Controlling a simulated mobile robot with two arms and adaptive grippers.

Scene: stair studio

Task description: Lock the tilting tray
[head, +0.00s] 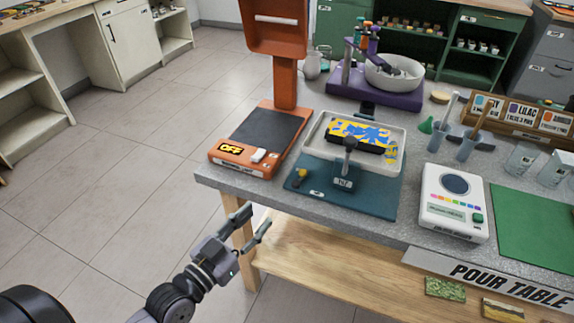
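The tilting tray is a white-rimmed tray (395,166) on a teal base (382,194) at the front of the grey table. A dark slab with a yellow and blue pattern (362,133) lies in it. A black-knobbed lever (349,146) stands at the tray's front side, above a small dark label block (343,184). A small yellow knob (300,176) sits at the base's left front; whether it is a lock is not clear. My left gripper (258,217) is open and empty, off the table's front left corner, apart from the tray. My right gripper is not in view.
A white device with coloured buttons (453,205) stands to the right. A purple stand with a white bowl (395,71) is behind. Below is a wooden shelf (330,270); floor at left is clear.

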